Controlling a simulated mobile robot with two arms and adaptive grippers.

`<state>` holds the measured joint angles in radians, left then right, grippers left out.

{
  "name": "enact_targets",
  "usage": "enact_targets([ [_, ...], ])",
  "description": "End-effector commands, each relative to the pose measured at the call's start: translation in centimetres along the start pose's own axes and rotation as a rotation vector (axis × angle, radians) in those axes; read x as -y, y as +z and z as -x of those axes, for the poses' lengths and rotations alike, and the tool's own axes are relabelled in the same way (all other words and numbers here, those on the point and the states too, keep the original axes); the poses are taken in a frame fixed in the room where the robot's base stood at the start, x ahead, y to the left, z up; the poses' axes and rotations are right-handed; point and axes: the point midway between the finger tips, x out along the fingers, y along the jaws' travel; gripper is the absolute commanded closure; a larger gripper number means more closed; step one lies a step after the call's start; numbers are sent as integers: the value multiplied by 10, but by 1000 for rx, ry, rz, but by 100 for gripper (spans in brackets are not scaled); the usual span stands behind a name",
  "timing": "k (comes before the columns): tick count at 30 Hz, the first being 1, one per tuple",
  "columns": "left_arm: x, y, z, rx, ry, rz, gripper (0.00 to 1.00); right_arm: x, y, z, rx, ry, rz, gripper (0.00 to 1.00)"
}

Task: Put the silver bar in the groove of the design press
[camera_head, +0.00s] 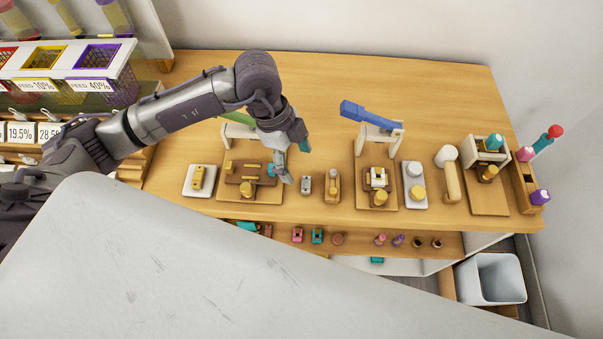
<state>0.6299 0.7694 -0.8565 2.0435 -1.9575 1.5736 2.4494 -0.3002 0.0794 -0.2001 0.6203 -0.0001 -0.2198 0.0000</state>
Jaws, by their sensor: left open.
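A small silver-grey piece (306,185) stands on the table just right of my left gripper; it looks like the silver bar, but it is too small to be sure. My left gripper (286,172) is open, above the right edge of a brown press base (249,189), with no bar visible between its fingers. This press has a green lever (238,118), partly hidden by my arm. Another press (378,178) with a blue lever (370,116) stands further right. I cannot tell which is the design press, and no groove is clearly visible. My right gripper is not in view.
A gold piece lies on a white plate (187,189) at left. A wooden holder (333,187) stands right of the grey piece. A white scale-like stand (413,194), a mallet (450,173) and a third press (488,195) are further right. The table's back (420,80) is clear.

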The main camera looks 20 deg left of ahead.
Motion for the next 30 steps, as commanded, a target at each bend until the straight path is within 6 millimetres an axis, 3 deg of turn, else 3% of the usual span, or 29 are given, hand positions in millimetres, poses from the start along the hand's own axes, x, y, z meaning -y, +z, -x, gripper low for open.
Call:
enact_targets([
  [3, 1, 1, 22, 1, -4, -1, 25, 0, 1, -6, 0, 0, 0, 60],
  [9, 0, 0, 45, 0, -2, 0, 25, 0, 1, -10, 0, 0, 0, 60],
  [30, 0, 0, 50, 0, 1, 1, 25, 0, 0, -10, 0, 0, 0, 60],
])
